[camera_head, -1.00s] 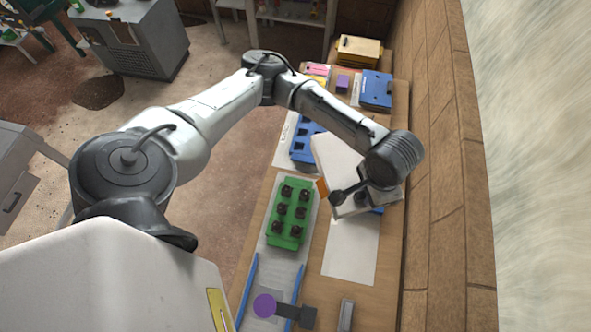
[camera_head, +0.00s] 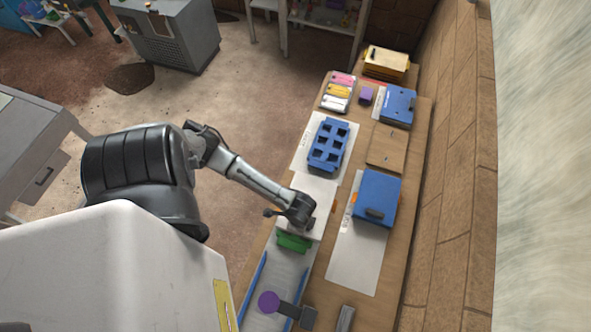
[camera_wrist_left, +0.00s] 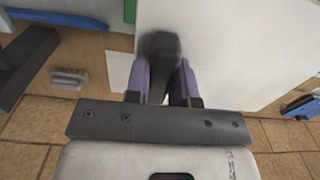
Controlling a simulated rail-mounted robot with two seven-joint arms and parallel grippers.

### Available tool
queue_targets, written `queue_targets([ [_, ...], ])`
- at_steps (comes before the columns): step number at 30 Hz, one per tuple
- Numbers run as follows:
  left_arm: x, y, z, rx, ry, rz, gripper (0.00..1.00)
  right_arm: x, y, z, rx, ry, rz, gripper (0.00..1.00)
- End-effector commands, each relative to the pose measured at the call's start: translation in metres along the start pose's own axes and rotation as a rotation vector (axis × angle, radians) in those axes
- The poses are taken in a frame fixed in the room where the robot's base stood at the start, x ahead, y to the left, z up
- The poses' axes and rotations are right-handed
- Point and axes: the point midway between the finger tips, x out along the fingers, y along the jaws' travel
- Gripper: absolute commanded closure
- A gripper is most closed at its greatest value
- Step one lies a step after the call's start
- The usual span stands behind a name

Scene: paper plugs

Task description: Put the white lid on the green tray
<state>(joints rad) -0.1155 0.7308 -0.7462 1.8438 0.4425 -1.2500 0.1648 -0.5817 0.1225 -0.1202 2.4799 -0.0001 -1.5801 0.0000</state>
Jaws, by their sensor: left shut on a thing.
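The white lid (camera_head: 315,191) is in my left gripper (camera_head: 298,221) and covers most of the green tray (camera_head: 293,242) in the head view. Only the tray's near end shows; its dark plugs are hidden. I cannot tell whether the lid touches the tray or hangs just above it. In the left wrist view, the gripper's purple fingers (camera_wrist_left: 161,88) are shut on the lid's dark handle (camera_wrist_left: 162,55). The lid's broad white face (camera_wrist_left: 235,50) spreads beyond it, and a strip of the green tray (camera_wrist_left: 130,10) shows at the top. My right gripper is not in view.
A blue lidded box (camera_head: 377,195) stands right of the white lid, and a blue tray with square holes (camera_head: 328,145) lies beyond it. A purple-headed tool (camera_head: 268,302) lies nearer, between blue rails (camera_head: 252,290). A brick wall (camera_head: 455,170) bounds the table's right side.

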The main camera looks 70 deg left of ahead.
Motion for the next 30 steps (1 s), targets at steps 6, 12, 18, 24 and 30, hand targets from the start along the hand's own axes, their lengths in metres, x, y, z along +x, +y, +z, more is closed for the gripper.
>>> queue_targets([
  [6, 0.007, 0.003, 0.013, 0.024, 0.001, 0.000, 1.00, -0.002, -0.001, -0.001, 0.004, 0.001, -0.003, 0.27],
  [12, 0.007, 0.003, 0.013, 0.025, 0.001, 0.000, 1.00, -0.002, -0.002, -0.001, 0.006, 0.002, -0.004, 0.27],
  [18, 0.006, 0.003, 0.014, 0.024, 0.000, 0.000, 1.00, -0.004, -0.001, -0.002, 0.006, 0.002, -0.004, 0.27],
  [24, 0.013, 0.003, 0.015, 0.025, -0.002, -0.002, 1.00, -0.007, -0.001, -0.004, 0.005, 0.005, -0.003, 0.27],
  [30, 0.033, 0.003, 0.015, 0.024, 0.000, -0.002, 1.00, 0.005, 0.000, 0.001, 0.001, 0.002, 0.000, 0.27],
])
